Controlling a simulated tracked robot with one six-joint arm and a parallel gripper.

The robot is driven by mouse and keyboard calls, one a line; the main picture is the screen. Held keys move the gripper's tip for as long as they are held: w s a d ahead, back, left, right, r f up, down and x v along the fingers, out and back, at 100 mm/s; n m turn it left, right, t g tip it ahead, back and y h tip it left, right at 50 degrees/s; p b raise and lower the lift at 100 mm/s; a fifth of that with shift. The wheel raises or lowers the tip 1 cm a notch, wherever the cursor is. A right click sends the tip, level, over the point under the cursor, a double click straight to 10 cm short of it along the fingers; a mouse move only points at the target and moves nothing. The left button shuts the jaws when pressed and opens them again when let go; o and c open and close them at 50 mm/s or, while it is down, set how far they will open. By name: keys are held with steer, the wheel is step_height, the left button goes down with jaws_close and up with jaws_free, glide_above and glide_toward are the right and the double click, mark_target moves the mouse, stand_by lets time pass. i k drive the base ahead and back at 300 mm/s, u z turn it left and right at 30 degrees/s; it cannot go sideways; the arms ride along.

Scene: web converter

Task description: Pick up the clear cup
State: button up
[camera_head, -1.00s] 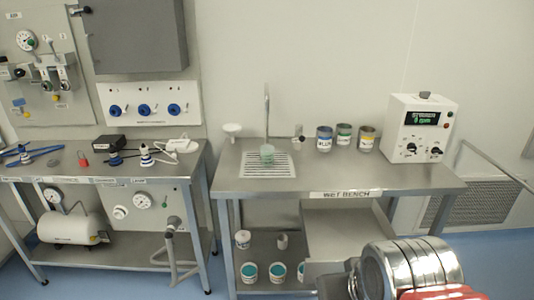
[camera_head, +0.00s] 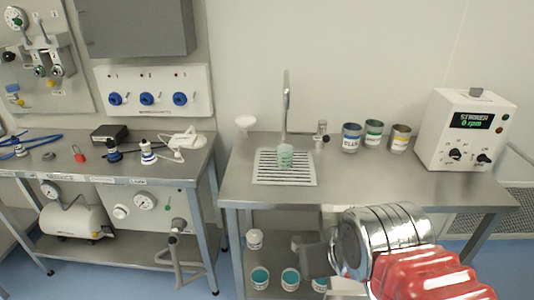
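A small clear cup (camera_head: 286,156), looking greenish, stands upright on the slatted drain grate (camera_head: 270,179) of the wet bench, under the tall tap (camera_head: 286,105). My arm, with silver and red parts, reaches in from the lower right, in front of the bench. My gripper's fingertips cannot be made out clearly; a dark grey part (camera_head: 316,258) at the arm's left end may belong to it. It is well apart from the cup, nearer to me and lower in the picture.
Several labelled cans (camera_head: 352,138) stand right of the tap. A white stirrer unit (camera_head: 466,132) stands at the bench's right end. The bench top (camera_head: 380,180) is clear in front of the cans. Containers stand on the lower shelf.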

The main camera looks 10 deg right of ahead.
mark_target(285, 152)
steer(key=u, duration=0.65)
steer(key=i, duration=0.85)
steer(key=u, duration=0.6)
